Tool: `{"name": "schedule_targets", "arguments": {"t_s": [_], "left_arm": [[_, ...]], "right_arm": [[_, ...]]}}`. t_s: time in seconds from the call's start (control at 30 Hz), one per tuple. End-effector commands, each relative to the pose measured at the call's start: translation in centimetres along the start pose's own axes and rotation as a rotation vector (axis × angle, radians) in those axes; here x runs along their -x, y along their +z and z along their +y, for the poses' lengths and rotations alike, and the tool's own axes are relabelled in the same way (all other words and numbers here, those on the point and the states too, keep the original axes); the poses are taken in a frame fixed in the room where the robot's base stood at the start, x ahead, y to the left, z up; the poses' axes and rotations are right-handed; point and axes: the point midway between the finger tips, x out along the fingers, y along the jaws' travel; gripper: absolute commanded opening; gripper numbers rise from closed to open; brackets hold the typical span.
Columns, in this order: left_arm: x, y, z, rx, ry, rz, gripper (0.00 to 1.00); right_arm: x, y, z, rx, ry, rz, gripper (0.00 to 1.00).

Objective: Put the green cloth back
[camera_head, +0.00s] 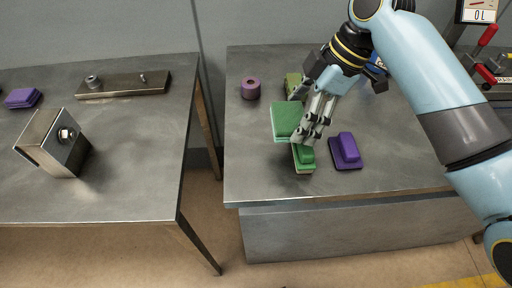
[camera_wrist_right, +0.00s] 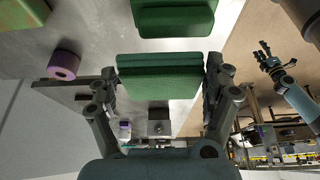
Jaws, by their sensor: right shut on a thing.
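The green cloth (camera_head: 286,120), a folded pad with a paler edge, is at my right gripper (camera_head: 312,125) over the right table. In the right wrist view the cloth (camera_wrist_right: 160,83) lies between the two fingers, which are shut on its sides. A darker green block with a raised grip (camera_head: 304,157) is close below the fingers in the head view; it also shows beyond the cloth in the wrist view (camera_wrist_right: 174,18). Whether cloth and block touch is unclear. My left gripper (camera_wrist_right: 268,55) shows small at the wrist view's right; its jaw state is unclear.
On the right table (camera_head: 265,180) are a purple block with a grip (camera_head: 346,152), a purple ring (camera_head: 250,88) and an olive block (camera_head: 292,84). The left table (camera_head: 125,135) holds a metal block (camera_head: 50,142), a metal bar (camera_head: 122,86) and purple pads (camera_head: 22,97). A floor gap separates the tables.

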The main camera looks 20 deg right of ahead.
Motion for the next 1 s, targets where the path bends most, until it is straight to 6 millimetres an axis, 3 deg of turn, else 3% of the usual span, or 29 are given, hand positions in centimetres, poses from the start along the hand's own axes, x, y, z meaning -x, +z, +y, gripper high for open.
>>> {"name": "schedule_targets", "arguments": {"t_s": [0.1,0.33,0.7,1.0], "left_arm": [[0.6,-0.1,0.1,0.0,0.001,0.0,0.54],[1.0,-0.1,-0.8,-0.004,-0.008,0.0,0.54],[1.3,-0.1,-0.8,-0.004,-0.008,0.0,0.54],[1.3,-0.1,-0.7,-0.003,-0.007,0.0,0.54]], "right_arm": [[-2.7,-2.4,-1.0,-0.001,-0.006,0.008,0.48],[-6.1,-4.6,-1.8,-0.001,-0.001,0.003,0.48],[-10.0,-3.2,-1.9,0.0,-0.001,-0.001,0.48],[-10.2,-3.1,-1.8,0.0,0.001,0.0,0.48]]}}
